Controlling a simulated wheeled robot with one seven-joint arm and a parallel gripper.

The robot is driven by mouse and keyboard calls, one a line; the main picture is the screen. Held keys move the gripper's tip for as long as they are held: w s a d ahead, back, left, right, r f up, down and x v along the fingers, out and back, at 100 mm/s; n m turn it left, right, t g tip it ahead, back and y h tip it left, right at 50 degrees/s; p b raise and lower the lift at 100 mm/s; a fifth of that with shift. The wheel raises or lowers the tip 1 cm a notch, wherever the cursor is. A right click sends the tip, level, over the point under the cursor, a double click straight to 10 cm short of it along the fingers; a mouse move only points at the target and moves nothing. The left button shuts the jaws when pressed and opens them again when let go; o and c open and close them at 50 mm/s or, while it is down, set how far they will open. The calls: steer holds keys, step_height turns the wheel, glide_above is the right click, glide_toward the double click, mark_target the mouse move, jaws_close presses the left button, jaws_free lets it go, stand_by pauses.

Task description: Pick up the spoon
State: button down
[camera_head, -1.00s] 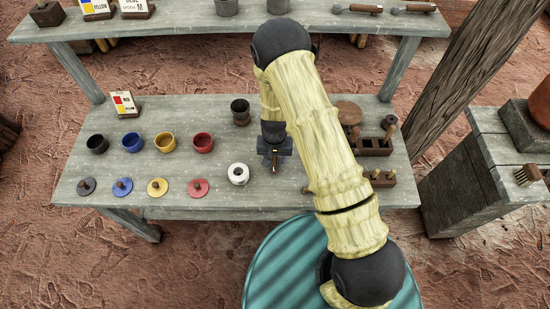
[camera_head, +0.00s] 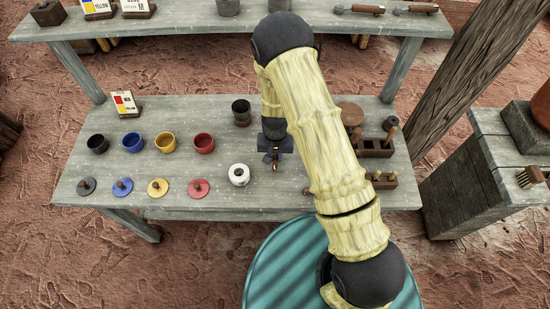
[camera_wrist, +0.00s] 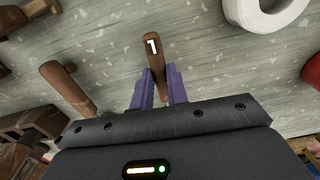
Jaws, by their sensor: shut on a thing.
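A brown wooden spoon (camera_wrist: 152,52) shows in the wrist view as a short rounded bar with a white "1" on it. It passes between the purple fingers of my gripper (camera_wrist: 162,82), which are shut on it. The rest of the spoon is hidden by the fingers and gripper body. In the head view my gripper (camera_head: 274,157) is low over the front middle of the workbench, right of the white ring-shaped pot (camera_head: 239,174). A small brown end of the spoon (camera_head: 275,166) shows below it. I cannot tell whether the spoon touches the bench.
Another wooden handle (camera_wrist: 68,88) lies close by in the wrist view. Black, blue, yellow and red cups (camera_head: 203,142) and matching lids (camera_head: 198,188) stand left. A dark cup (camera_head: 241,112) is behind. A wooden holder (camera_head: 374,150) is right. The bench's front edge is near.

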mark_target(275, 158)
step_height(275, 158, up, 8)
steer(key=shift+r+b, duration=0.2)
steer(key=shift+b, duration=0.45)
stand_by(0.3)
